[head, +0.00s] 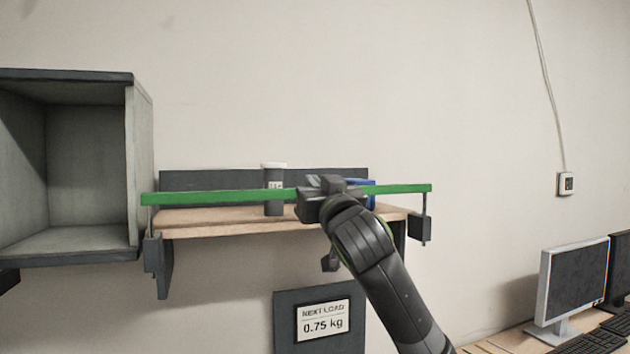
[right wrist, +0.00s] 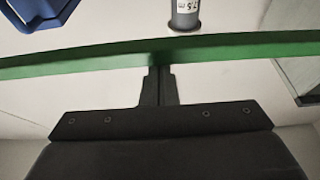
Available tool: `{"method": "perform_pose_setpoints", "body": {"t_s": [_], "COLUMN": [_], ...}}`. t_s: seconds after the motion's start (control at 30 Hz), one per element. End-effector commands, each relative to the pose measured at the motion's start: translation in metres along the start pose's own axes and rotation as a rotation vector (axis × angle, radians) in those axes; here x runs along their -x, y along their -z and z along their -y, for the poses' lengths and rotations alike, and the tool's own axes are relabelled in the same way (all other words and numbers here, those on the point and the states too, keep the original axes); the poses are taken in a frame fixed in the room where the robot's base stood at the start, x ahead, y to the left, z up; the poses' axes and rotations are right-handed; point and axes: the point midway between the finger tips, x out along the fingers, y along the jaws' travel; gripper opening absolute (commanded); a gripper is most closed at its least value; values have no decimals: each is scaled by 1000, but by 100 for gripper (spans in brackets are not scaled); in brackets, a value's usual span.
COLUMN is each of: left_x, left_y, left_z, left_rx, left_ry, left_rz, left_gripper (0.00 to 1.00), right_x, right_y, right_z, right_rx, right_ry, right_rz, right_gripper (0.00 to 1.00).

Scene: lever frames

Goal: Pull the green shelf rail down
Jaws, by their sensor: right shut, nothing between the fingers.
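The green shelf rail (head: 222,197) is a long bar across the front of a wall shelf in the head view, tilted slightly up to the right. It also crosses the right wrist view (right wrist: 230,46) from side to side. My right gripper (head: 322,190) is in front of the rail's middle and hides part of it. In the right wrist view its fingers (right wrist: 158,72) are shut together with nothing between them, and their tips are at the rail's lower edge. I cannot tell whether they touch it. My left gripper is not in view.
The wooden shelf (head: 215,220) holds a grey canister (head: 273,190) and a blue bin (head: 368,191), partly hidden. An open grey box (head: 88,165) hangs at left. A sign (head: 323,319) reads "NEXT LOAD 0.75 kg". A monitor (head: 572,285) stands on a desk at lower right.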

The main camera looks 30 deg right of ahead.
Motion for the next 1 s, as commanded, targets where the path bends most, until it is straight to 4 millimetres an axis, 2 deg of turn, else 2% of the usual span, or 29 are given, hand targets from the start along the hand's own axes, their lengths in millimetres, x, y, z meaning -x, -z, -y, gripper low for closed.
{"method": "perform_pose_setpoints", "body": {"t_s": [0.37, 0.53, 1.0], "left_x": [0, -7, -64], "left_y": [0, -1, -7], "left_z": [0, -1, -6], "left_rx": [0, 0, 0], "left_ry": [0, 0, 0], "left_rz": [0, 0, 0], "left_gripper": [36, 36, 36], "right_x": [1, 3, 25], "right_y": [-1, -9, -72], "right_z": [0, 0, 0], "right_rx": [0, 0, 0], "right_ry": [0, 0, 0], "right_rz": [-1, 0, 2], "right_gripper": [0, 0, 0]}}
